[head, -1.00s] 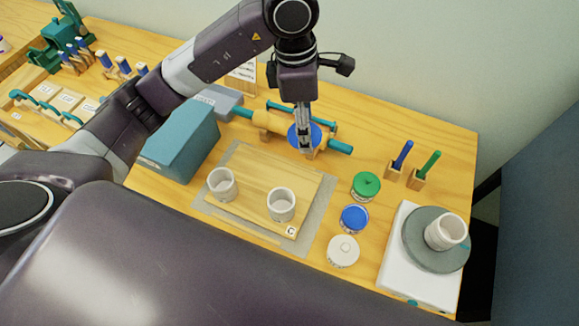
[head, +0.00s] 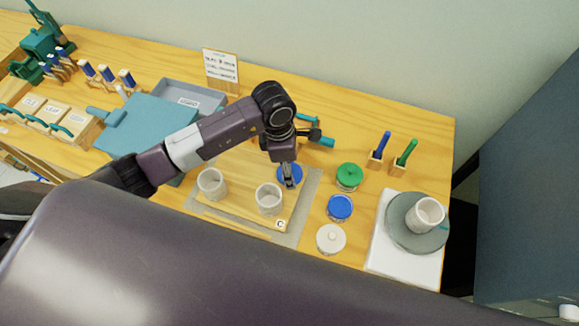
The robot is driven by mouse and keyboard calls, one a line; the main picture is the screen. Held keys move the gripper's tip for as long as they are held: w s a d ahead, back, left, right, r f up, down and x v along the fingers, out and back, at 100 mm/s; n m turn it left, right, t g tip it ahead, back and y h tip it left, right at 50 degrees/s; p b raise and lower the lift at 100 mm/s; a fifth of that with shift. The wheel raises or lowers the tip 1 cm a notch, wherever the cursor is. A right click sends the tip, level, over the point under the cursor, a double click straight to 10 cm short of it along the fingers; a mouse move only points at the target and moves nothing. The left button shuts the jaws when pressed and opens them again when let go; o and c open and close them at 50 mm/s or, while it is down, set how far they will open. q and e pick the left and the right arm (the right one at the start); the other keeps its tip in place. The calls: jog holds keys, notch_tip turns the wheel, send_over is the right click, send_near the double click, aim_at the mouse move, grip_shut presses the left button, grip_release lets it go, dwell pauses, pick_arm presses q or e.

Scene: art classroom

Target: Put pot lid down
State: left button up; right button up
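A blue round pot lid (head: 296,173) hangs under my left gripper (head: 288,182), which appears shut on it. The lid is above the back right part of the wooden board (head: 240,215), behind the right pale pot; its exact height is hard to tell. Two open pale pots stand on the board, a left pot (head: 211,185) and a right pot (head: 269,200). Another pale pot (head: 427,214) stands on the grey turntable (head: 402,232) at the right. My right gripper is not in view.
Right of the board stand jars with green (head: 348,174), blue (head: 340,206) and white (head: 331,237) tops. Blue (head: 383,146) and green (head: 405,153) tools stand in holders behind. My arm covers part of the board.

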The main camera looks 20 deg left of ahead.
pick_arm(q)
jog(key=shift+f, duration=0.45)
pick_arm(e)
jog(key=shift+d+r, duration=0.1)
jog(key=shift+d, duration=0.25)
pick_arm(q)
jog(key=shift+f, duration=0.1)
jog(key=o, duration=0.8)
jog(key=shift+o, duration=0.2)
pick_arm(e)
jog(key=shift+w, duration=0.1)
